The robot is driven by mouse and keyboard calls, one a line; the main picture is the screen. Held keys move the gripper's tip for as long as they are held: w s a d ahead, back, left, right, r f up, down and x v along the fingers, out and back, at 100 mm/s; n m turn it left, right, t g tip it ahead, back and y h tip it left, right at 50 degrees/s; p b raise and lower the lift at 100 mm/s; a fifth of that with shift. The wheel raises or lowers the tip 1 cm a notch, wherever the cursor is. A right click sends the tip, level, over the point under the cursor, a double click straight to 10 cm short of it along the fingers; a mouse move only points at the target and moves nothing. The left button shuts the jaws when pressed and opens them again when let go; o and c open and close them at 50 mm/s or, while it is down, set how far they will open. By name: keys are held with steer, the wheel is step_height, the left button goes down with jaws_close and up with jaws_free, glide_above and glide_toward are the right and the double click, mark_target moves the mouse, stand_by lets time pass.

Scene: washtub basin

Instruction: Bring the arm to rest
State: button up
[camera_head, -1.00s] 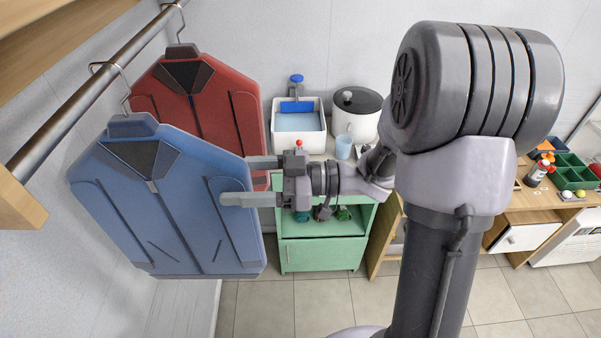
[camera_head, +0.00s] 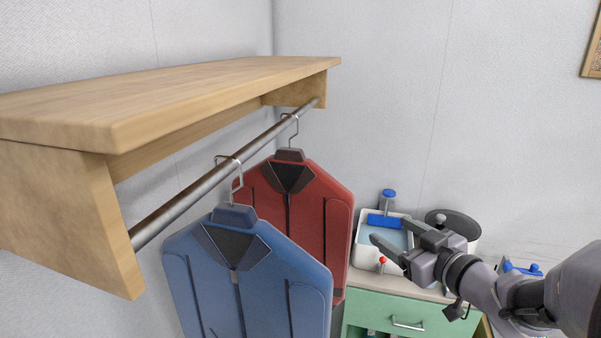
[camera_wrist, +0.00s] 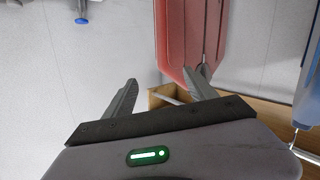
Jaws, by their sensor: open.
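My gripper (camera_head: 388,230) is at the lower right of the head view, its two fingers apart and nothing between them. It points left and overlaps the washtub basin (camera_head: 357,262) in the picture; I cannot tell its exact distance from it. In the wrist view, my gripper (camera_wrist: 168,76) is also open and empty. The red jacket (camera_head: 316,205) hangs to the left of the gripper in the head view. In the wrist view the red jacket (camera_wrist: 190,35) appears behind the right finger, and the picture looks upside down.
A blue jacket (camera_head: 283,262) hangs nearer, on the same metal rail (camera_head: 190,198) below a wooden shelf (camera_head: 190,90). A green cabinet (camera_head: 375,308) carries the white basin and a pot with a dark lid (camera_head: 465,222). The wall above the gripper is clear.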

steer(key=s+d+f+m+g+h+b, duration=0.1)
steer(key=s+f+m+g+h+b, duration=0.3)
steer(key=s+f+m+h+b, duration=0.45)
steer(key=s+a+f+m+g+y, duration=0.1)
steer(key=s+a+f+g+y, duration=0.1)
steer(key=s+a, duration=0.4)
steer(key=s+a+f+m+g+y, duration=0.1)
steer(key=s+a+f, duration=0.4)
steer(key=s, duration=0.8)
steer(key=shift+a+g+y, duration=0.85)
steer(key=shift+a+g, duration=0.05)
steer(key=shift+g, duration=0.2)
